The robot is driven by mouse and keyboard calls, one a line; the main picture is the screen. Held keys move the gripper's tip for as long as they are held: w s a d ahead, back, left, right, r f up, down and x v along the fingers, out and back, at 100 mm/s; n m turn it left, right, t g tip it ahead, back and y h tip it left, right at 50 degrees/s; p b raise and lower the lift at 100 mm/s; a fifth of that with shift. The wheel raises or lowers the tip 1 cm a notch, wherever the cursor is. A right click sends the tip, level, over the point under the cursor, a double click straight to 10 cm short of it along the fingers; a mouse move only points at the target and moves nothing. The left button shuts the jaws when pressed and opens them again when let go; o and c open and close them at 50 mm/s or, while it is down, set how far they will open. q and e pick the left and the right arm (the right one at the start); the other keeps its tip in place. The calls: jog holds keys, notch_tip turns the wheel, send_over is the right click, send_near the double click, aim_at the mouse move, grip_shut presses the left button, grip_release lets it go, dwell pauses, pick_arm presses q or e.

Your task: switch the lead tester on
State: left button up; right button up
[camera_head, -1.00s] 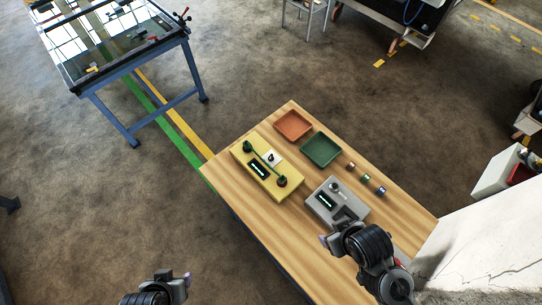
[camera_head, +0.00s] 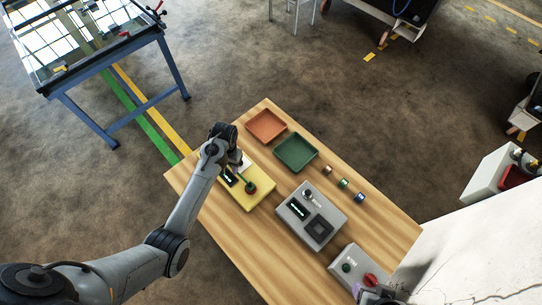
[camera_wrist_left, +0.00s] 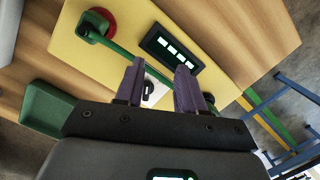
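The lead tester appears to be the yellow box (camera_head: 258,190), with a lit display (camera_wrist_left: 171,50), a green lead (camera_wrist_left: 122,46) and a red socket (camera_wrist_left: 104,18). A small black switch (camera_wrist_left: 149,90) sits on its white plate (camera_wrist_left: 160,95). My left gripper (camera_wrist_left: 158,68) is open above the box, and the switch shows between its two purple fingers. Contact cannot be told. In the head view my left wrist covers the box's far end. My right gripper (camera_head: 362,291) is only partly visible at the bottom edge, its opening unclear.
On the wooden table (camera_head: 208,212) stand an orange tray (camera_head: 266,125), a green tray (camera_head: 296,152), three small blocks (camera_head: 343,183), a grey box with a display (camera_head: 311,215) and another grey box with a red knob (camera_head: 370,280). A white wall (camera_head: 455,250) borders the right.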

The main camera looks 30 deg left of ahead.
pick_arm(q)
jog(key=w+r+t, duration=0.2)
jog(key=w+r, duration=0.3)
jog(key=w, duration=0.1)
jog(key=f, duration=1)
jog(key=shift+w+a+f+b, duration=0.1)
jog(key=shift+w+f+b, duration=0.15)
jog(key=shift+b, duration=0.1)
jog(key=shift+c, duration=0.4)
grip_shut()
